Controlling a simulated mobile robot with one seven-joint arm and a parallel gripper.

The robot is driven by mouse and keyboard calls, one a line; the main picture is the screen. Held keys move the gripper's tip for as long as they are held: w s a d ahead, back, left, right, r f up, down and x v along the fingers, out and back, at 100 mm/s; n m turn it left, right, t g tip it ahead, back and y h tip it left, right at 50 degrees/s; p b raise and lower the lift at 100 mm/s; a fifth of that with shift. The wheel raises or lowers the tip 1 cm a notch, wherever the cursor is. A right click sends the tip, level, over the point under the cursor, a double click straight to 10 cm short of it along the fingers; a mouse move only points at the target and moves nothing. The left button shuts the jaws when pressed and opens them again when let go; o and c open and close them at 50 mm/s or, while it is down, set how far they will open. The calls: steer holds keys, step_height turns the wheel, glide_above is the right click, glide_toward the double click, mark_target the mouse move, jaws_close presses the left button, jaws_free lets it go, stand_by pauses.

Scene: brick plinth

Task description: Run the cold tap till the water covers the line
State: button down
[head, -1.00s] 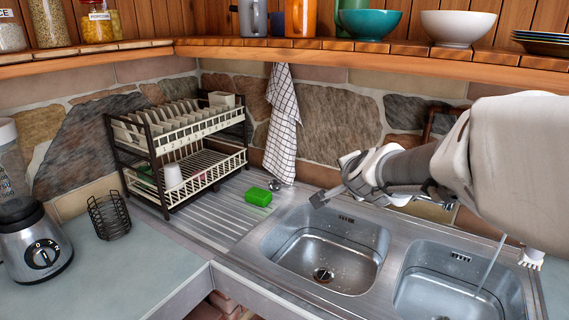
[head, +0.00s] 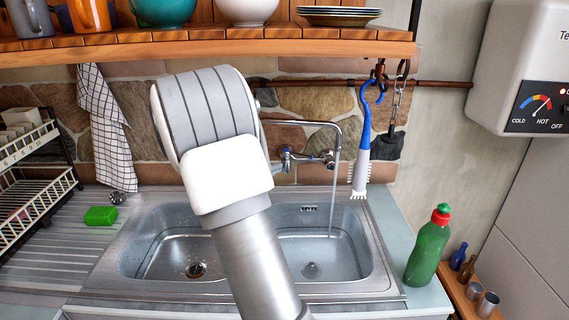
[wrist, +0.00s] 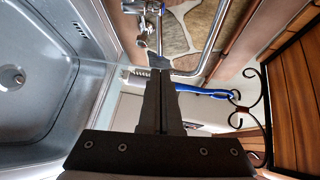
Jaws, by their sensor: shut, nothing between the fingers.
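The tap (head: 322,157) on the back wall has a curved metal spout and a blue-marked handle (head: 286,158). A thin stream of water (head: 333,205) falls from the spout into the right basin (head: 345,262). The drain (head: 312,269) shows at its bottom; I cannot make out a line or the water depth. In the wrist view, my gripper (wrist: 161,72) is shut and empty, with its tips close to the tap (wrist: 152,8) and the basin (wrist: 40,70) to their left. In the head view my arm hides the gripper and part of the sink.
A blue-and-white brush (head: 362,150) hangs right of the tap; its blue handle also shows near my fingers in the wrist view (wrist: 205,91). A green bottle (head: 428,248) stands right of the sink. A green sponge (head: 101,216) lies on the drainboard. A wooden shelf (head: 210,37) runs above.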

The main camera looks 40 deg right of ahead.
mark_target(306, 156)
steer(key=p+x, duration=0.1)
steer(key=x, duration=1.2)
steer(key=shift+d+p, duration=0.1)
steer(key=shift+p, duration=0.3)
steer(key=shift+d+f, duration=0.1)
steer(key=shift+f, duration=0.05)
steer(key=shift+d+f+b, duration=0.15)
steer(key=shift+d+b, duration=0.35)
steer(key=shift+b, duration=0.35)
steer(key=shift+d, duration=0.25)
steer(key=shift+r, duration=0.2)
